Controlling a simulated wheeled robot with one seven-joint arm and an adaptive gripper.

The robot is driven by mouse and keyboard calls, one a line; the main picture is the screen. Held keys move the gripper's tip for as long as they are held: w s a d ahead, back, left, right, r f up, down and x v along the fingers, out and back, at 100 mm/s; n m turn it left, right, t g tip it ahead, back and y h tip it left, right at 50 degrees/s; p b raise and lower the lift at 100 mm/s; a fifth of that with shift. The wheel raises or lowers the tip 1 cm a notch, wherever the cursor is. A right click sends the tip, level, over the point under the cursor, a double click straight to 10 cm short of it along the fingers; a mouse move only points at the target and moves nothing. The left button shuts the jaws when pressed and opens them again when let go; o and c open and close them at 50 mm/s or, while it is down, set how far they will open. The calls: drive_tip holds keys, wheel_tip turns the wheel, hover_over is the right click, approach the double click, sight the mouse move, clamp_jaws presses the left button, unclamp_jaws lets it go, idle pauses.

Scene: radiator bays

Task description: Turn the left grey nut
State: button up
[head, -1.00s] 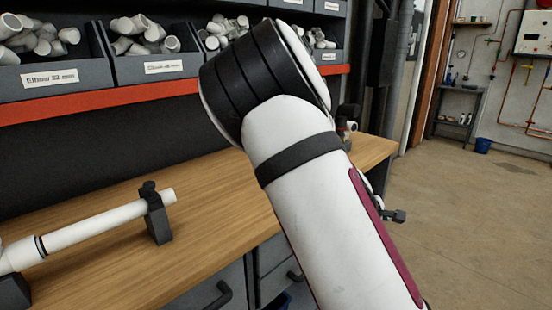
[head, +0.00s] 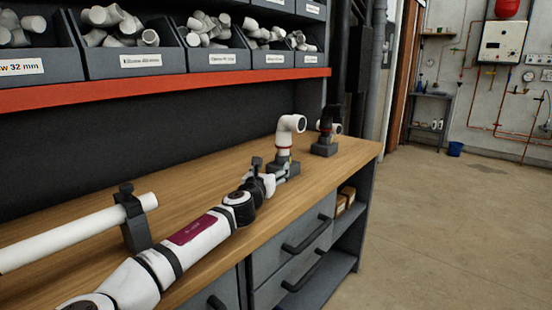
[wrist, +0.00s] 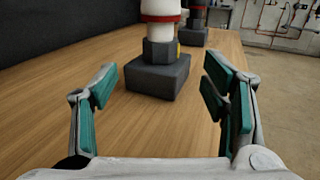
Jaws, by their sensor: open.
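The left grey nut (wrist: 160,51) is a dark hex collar in the wrist view. It sits below a white pipe with a red ring, on a dark block (wrist: 158,77), with a yellow mark at its right. In the head view the white elbow fitting (head: 287,132) stands upright above the block. My gripper (wrist: 160,82) is open, its green-padded fingers spread to left and right of the block in the picture. The nut and block are ahead, between the fingers in the picture, and I see no contact. In the head view my gripper (head: 281,172) is low in front of this fitting.
A second fitting with a black elbow (head: 328,124) stands behind to the right, near the bench's end. A white pipe (head: 75,236) rests in a clamp (head: 134,222) at left. Bins of fittings (head: 130,58) line the shelf above. The wooden bench (head: 205,193) has free room.

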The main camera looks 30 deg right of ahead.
sight(281, 157)
drive_tip(key=b+x, duration=0.1)
drive_tip(key=x, duration=1.2)
drive_tip(key=shift+w+d+b, duration=0.25)
drive_tip(key=shift+d+b, duration=0.05)
drive_tip(key=shift+b, duration=0.05)
drive_tip(key=shift+c, duration=0.4)
drive_tip(key=c, duration=1.1)
